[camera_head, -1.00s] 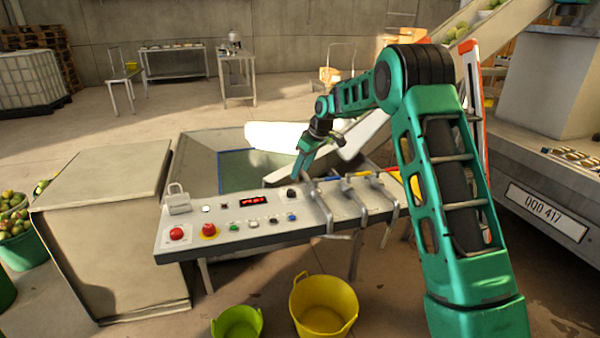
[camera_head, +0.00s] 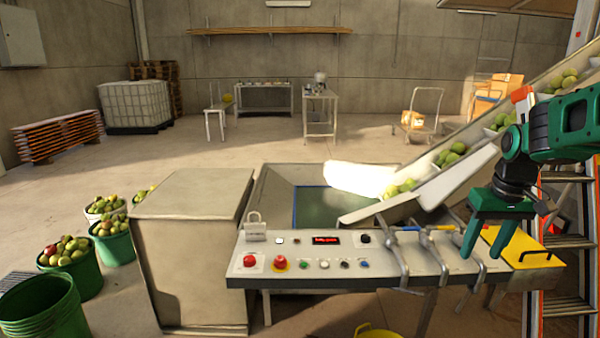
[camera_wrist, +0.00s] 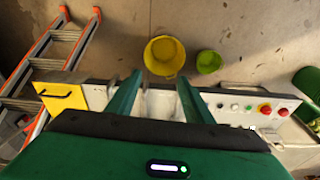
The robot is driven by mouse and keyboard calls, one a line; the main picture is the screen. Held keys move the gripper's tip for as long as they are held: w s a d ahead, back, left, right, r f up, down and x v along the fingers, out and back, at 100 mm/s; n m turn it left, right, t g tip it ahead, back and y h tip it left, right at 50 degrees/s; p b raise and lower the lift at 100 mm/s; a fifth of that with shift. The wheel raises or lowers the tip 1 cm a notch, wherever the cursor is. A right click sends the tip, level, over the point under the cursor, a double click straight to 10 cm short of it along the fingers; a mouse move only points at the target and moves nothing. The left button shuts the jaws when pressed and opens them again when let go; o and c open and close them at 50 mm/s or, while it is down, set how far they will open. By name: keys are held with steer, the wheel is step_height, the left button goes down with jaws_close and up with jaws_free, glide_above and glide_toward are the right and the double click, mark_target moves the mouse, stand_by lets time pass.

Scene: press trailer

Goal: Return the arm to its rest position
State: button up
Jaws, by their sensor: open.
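My gripper (camera_head: 503,238) is green and hangs pointing down at the right end of the control panel (camera_head: 300,272), near the yellow lidded box (camera_head: 520,250). In the wrist view its two fingers (camera_wrist: 158,92) are spread apart with nothing between them. The arm reaches in from the right edge in the head view. The panel carries a red button (camera_head: 250,261), a red emergency knob (camera_head: 280,262), several small buttons, a lit red display (camera_head: 326,240) and a padlock-shaped part (camera_head: 255,226).
Lever handles (camera_head: 436,250) rise beside my gripper. An orange ladder (camera_head: 570,260) stands at the right, and a conveyor (camera_head: 470,175) carries fruit behind. Yellow (camera_wrist: 164,57) and green (camera_wrist: 208,61) buckets stand on the floor. Open floor lies at the back left.

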steer(key=s+f+m, duration=0.2)
steer(key=s, duration=1.1)
steer(key=s+f+m+g, duration=0.1)
steer(key=s+f+m, duration=0.1)
steer(key=s, duration=1.2)
steer(key=shift+a+f+m+g, duration=0.2)
steer(key=shift+a+m+g, duration=0.1)
steer(key=shift+m, duration=0.5)
steer(key=shift+w+f, duration=0.25)
steer(key=shift+w, duration=0.4)
steer(key=shift+c, duration=0.4)
